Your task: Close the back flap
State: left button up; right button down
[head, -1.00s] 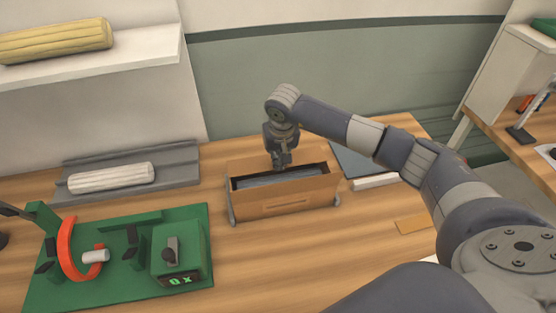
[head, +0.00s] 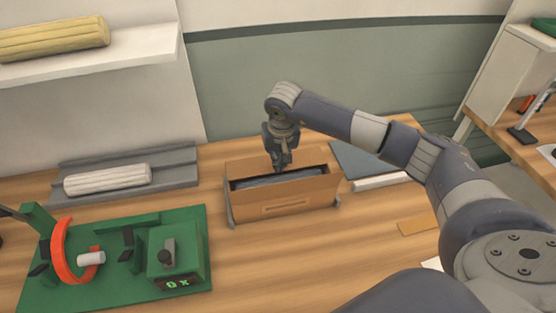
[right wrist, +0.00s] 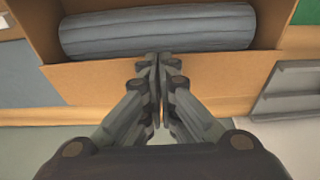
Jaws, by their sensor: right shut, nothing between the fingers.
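The open cardboard box (head: 287,203) stands on the wooden table and holds a grey rolled mattress (head: 280,180). The roll also shows in the right wrist view (right wrist: 155,32). The back flap (right wrist: 90,80) is a tan panel along the box's wall-side edge in the right wrist view; its exact tilt is hard to tell. My right gripper (head: 282,170) points down at the back of the box. Its fingers are shut and empty, and in the right wrist view (right wrist: 155,60) the tips overlap the flap; contact is unclear. My left gripper is not in view.
A green fixture (head: 80,290) with a red ring stands at front left. A white roll (head: 107,179) lies on a grey tray (head: 180,178) at back left. A dark blue-grey panel (head: 352,158) lies right of the box. The table in front of the box is clear.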

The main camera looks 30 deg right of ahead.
jog(key=shift+r, duration=0.6)
jog(key=v, duration=0.2)
jog(key=p+v, duration=0.1)
jog(key=v, duration=0.1)
jog(key=shift+w+d+r, duration=0.1)
jog(key=shift+w, duration=0.35)
jog(key=s+b+v, duration=0.1)
jog(key=b+v, duration=0.1)
jog(key=v, duration=0.7)
jog(key=shift+t, duration=0.3)
jog(key=p+x, duration=0.9)
jog(key=x, duration=0.5)
jog(key=shift+w, duration=0.15)
jog(key=shift+f+p, duration=0.35)
jog(key=shift+f, duration=0.25)
